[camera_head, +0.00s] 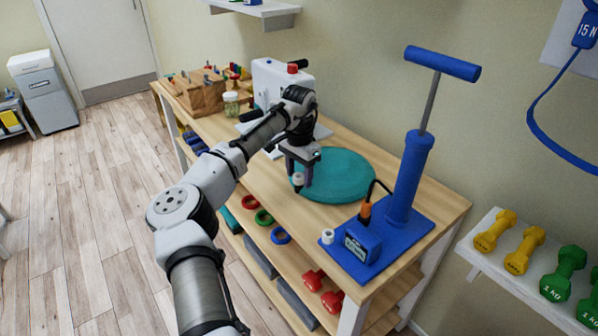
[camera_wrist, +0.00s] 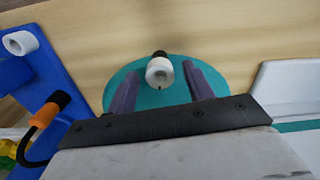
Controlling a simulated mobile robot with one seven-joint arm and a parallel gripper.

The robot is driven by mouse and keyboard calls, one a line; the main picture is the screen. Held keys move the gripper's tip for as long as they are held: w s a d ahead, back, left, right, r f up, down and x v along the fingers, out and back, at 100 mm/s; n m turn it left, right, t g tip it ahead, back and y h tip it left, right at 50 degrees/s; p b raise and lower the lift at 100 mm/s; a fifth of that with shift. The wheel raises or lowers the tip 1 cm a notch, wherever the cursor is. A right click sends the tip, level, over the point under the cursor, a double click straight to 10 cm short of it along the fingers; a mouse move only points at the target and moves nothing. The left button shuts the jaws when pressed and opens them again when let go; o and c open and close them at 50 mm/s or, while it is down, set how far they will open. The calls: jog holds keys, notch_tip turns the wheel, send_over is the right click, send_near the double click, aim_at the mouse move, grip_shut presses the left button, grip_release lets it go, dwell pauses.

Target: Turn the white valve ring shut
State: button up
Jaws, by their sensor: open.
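The white valve ring (camera_wrist: 159,72) sits on a short black stem at the near edge of the round teal cushion. In the wrist view it lies between the tips of my open gripper (camera_wrist: 162,71), with a gap on both sides. In the head view the ring (camera_head: 298,178) shows just under my gripper (camera_head: 300,170), which points down over the cushion's near left edge. My gripper holds nothing. The teal cushion (camera_head: 345,175) lies flat on the wooden bench top; part of it is hidden by my gripper.
A white device (camera_head: 280,85), a jar (camera_head: 231,104) and a wooden peg block (camera_head: 205,92) stand behind. Coloured dumbbells (camera_head: 525,250) lie on a wall shelf.

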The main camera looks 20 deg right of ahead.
jog(key=shift+c, duration=0.4)
jog(key=c, duration=0.9)
jog(key=shift+r+m+p, duration=0.1)
jog(key=shift+m+p, duration=0.2)
jog(key=shift+p, duration=0.15)
jog(key=shift+m+p, duration=0.6)
jog(key=shift+p, duration=0.05)
jog(key=shift+m+p, duration=0.95)
jog(key=shift+m, duration=0.25)
jog(key=m+p, duration=0.2)
jog(key=m, duration=0.4)
jog(key=shift+m, duration=0.4)
